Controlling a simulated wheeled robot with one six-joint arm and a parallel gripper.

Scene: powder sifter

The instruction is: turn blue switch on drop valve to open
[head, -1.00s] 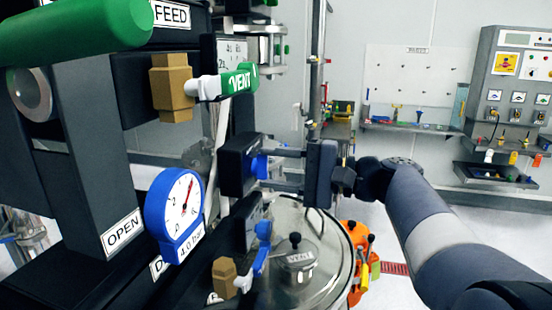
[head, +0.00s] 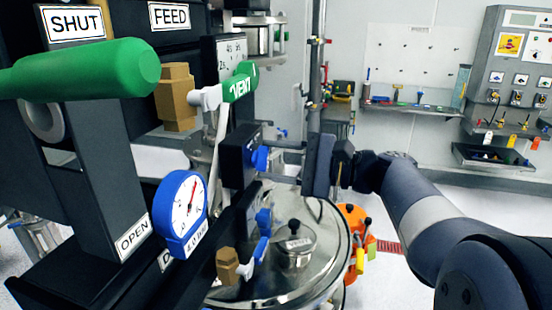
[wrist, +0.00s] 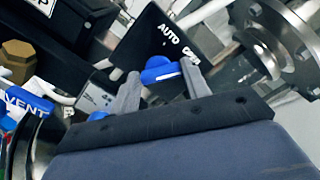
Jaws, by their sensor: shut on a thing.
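The blue switch (wrist: 160,72) sits on a black valve box (wrist: 150,38) lettered AUTO, with a second word partly hidden behind a finger. In the wrist view my gripper (wrist: 160,80) has one grey finger on each side of the switch, shut on it. In the head view the blue switch (head: 260,159) shows on the right face of the black box (head: 237,157). My gripper (head: 276,162) reaches it from the right. The fingers cover part of the switch, and I cannot tell which word it points to.
A round steel lid (head: 325,250) lies below. Open floor (head: 420,215) shows at right.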

